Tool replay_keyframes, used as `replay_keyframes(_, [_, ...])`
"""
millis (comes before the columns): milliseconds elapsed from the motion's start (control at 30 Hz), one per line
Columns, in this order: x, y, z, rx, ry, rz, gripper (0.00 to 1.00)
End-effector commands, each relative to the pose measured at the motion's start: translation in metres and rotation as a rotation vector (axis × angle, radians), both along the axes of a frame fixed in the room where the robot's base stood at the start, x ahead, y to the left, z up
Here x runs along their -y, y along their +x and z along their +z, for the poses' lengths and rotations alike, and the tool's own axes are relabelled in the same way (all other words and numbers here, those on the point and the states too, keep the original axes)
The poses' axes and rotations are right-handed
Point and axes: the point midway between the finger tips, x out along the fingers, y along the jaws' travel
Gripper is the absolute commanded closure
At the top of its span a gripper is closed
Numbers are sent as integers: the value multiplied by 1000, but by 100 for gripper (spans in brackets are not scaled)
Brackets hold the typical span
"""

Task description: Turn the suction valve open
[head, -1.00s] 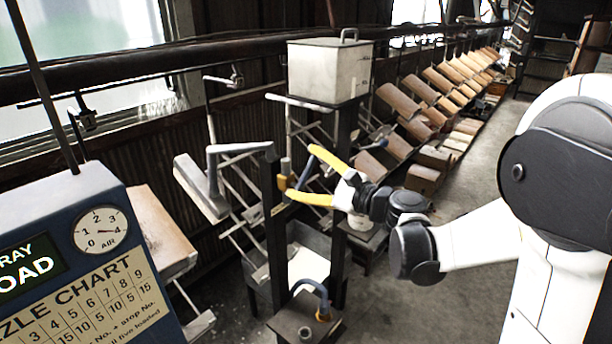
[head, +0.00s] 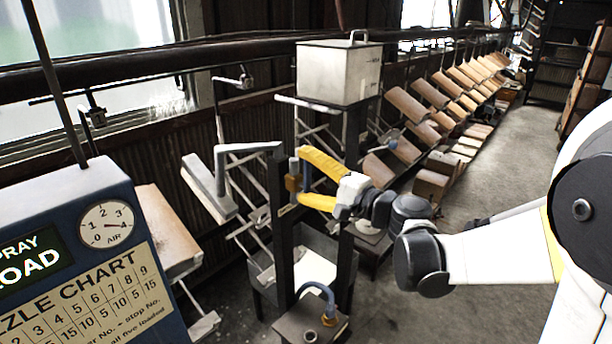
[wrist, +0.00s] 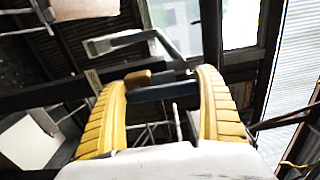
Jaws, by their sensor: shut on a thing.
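The suction valve has a small brass body (head: 292,184) and a blue lever (head: 294,165) beside the dark post under the white tank. In the head view the lever looks roughly upright. My gripper (head: 300,177) reaches it from the right, with its yellow fingers above and below the lever. In the wrist view the lever (wrist: 162,92) spans between the two fingers of my gripper (wrist: 163,84), with the brass body (wrist: 137,78) just beyond. The fingers are shut on the lever; their exact contact is partly hidden.
A grey pipe arm (head: 248,150) meets the post near the valve. The white tank (head: 338,72) stands above. A blue console (head: 70,235) with an air gauge (head: 106,224) fills the left. Open floor (head: 500,180) lies right.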

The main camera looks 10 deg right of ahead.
Motion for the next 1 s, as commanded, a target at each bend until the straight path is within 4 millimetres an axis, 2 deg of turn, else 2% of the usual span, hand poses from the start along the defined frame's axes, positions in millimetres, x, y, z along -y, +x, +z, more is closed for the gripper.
replay_keyframes(567, [-1, -2, -2, 20, -33, 1, 57])
replay_keyframes(600, [-1, -2, -2, 20, -33, 1, 13])
replay_keyframes(633, [-1, -2, -2, 20, -33, 1, 4])
replay_keyframes(667, [-1, -2, -2, 20, -33, 1, 0])
replay_keyframes(867, [-1, -2, -1, 20, -30, 1, 0])
replay_keyframes(1000, [5, -9, -1, 20, -29, -1, 0])
